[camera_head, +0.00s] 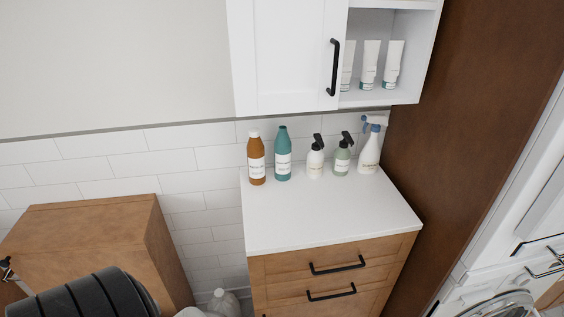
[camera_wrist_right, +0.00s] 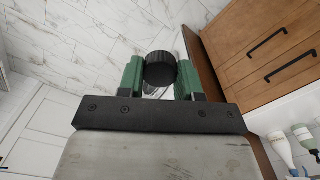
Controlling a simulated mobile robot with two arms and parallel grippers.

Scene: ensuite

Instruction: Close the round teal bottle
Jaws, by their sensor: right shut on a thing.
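The round teal bottle (camera_head: 283,155) stands upright on the white counter, with a white label and a narrow teal neck. No separate cap of another colour shows on its neck. In the right wrist view my right gripper (camera_wrist_right: 161,78) has green fingers shut on a round black ridged cap (camera_wrist_right: 160,67). The gripper and cap are in the air, away from the counter. They are not identifiable in the head view. My left gripper is not in view.
A brown bottle (camera_head: 256,158) with a white cap stands left of the teal bottle. Pump bottles (camera_head: 315,160) and a spray bottle (camera_head: 369,150) stand right of it. A wall cabinet (camera_head: 285,55) hangs above. The front of the counter (camera_head: 320,220) is clear.

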